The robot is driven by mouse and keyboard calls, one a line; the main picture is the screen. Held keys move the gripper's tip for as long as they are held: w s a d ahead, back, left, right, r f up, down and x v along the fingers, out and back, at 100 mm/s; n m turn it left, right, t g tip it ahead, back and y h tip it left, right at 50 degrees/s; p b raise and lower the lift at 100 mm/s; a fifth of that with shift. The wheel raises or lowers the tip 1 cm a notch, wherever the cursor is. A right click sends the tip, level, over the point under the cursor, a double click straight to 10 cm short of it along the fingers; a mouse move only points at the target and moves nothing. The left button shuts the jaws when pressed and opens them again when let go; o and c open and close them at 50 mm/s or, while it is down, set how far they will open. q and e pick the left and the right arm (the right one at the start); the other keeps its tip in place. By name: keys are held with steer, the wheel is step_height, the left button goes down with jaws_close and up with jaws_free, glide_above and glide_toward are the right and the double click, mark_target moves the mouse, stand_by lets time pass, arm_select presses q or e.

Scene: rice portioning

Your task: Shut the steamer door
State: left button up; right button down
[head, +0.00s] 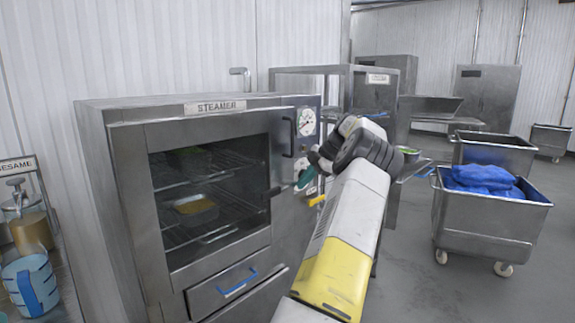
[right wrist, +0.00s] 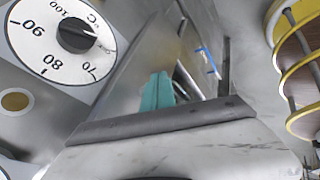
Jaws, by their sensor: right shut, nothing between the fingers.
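The steamer (head: 150,105) stands at the left in the head view. Its windowed door (head: 155,250) covers the front and looks flush or nearly so; I cannot tell whether a small gap remains or whether it is latched. A dark handle (head: 288,136) is at the door's right edge. Racks with trays show through the glass. My right gripper (head: 313,185) is shut and empty, in front of the control panel just right of the door. In the right wrist view, its teal fingertips (right wrist: 158,90) are together beside a steel panel. My left gripper is out of view.
A temperature dial (right wrist: 75,35) is close by in the right wrist view. A drawer with a blue handle (head: 238,284) is under the door.

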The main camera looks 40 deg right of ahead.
steer(key=d+v, duration=0.1)
steer(key=v, duration=0.7)
steer(key=shift+r, duration=0.15)
steer(key=shift+w+d, duration=0.1)
